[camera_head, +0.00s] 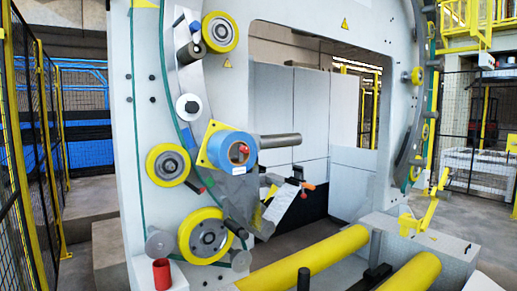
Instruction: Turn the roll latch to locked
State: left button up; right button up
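A blue roll (226,148) sits on a yellow plate (204,156) on the white ring-shaped wrapping machine, left of the middle. A small red piece (243,149) at the centre of the roll's face appears to be the roll latch. It is too small to tell which way it is turned. A grey cylinder (282,140) sticks out to the right of the roll. Neither of my grippers shows in the head view.
Yellow-rimmed wheels (168,165) surround the roll. A red cylindrical container (162,273) stands on a white block at lower left. Long yellow rollers (300,265) cross the lower front. A small arm with an orange-red end (309,187) is right of the roll. Fencing (45,150) is far left.

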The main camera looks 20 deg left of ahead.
aim_at(241, 149)
jog(key=i+l+u, duration=0.2)
jog(key=i+l, duration=0.8)
